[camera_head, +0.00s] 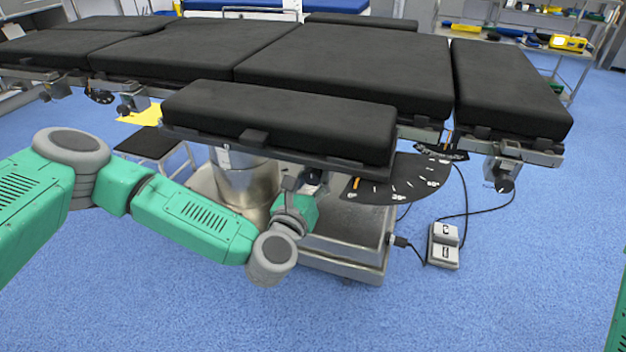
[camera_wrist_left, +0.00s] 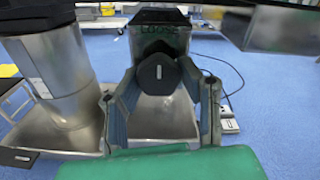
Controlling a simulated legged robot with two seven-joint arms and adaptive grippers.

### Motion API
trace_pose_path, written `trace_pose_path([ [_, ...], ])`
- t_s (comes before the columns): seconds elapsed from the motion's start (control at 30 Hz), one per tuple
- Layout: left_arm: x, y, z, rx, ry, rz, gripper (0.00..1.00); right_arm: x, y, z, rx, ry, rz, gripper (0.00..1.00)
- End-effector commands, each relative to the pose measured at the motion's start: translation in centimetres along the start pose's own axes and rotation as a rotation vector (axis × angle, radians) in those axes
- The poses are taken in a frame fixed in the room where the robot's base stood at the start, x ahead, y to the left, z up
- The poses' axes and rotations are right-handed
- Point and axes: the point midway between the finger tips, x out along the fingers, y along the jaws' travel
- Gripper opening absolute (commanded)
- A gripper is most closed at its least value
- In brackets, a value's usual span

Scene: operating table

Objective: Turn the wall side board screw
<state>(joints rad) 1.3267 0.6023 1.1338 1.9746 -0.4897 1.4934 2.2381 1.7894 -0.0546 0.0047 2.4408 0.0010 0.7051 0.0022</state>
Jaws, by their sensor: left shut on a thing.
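The side board (camera_head: 285,118) is a black padded board on the near side of the operating table, with an angle scale plate beneath it. My left gripper (camera_head: 303,190) is under this board, partly hidden by my own wrist. In the left wrist view a dark round screw knob (camera_wrist_left: 158,73) sits below a block marked "LOOSE" (camera_wrist_left: 160,30). The two fingers of my left gripper (camera_wrist_left: 156,80) are on either side of the knob and shut on it. My right gripper is out of view; only a sliver of green shows at the right edge.
The operating table (camera_head: 345,65) with black pads spans the back. Its metal column (camera_head: 240,180) and base (camera_head: 345,245) stand close to my left gripper. A foot pedal (camera_head: 443,246) with cables lies on the blue floor. The floor in front is clear.

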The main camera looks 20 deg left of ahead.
Motion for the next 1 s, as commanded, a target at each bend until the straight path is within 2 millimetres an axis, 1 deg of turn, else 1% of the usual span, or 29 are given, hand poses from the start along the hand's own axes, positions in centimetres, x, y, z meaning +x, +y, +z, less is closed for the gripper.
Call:
trace_pose_path([
  [0.03, -0.5, 0.0, -0.8, 0.002, 0.019, -0.003, 0.03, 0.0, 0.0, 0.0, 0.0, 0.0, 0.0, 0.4],
  [0.07, -0.5, 0.0, -0.8, 0.002, 0.019, -0.002, 0.39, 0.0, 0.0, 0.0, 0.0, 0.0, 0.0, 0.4],
  [0.1, -0.4, 0.0, -0.8, 0.002, 0.019, -0.002, 0.53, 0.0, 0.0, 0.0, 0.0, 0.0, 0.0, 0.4],
  [0.4, -0.2, 0.0, -0.3, 0.002, 0.007, -0.001, 0.53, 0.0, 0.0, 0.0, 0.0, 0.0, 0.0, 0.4],
  [0.53, -0.9, 0.0, -0.3, 0.002, 0.007, -0.002, 0.53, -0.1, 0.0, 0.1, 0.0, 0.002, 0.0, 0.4],
  [0.67, -3.1, 0.1, -0.4, 0.001, 0.011, -0.001, 0.53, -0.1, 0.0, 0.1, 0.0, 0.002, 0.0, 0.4],
  [0.9, -8.3, 0.1, -0.5, 0.0, 0.013, -0.001, 0.53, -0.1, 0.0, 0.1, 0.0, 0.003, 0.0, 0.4],
  [1.0, -10.0, 0.1, -0.5, 0.0, 0.013, -0.002, 0.53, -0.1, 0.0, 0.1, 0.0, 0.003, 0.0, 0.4],
])
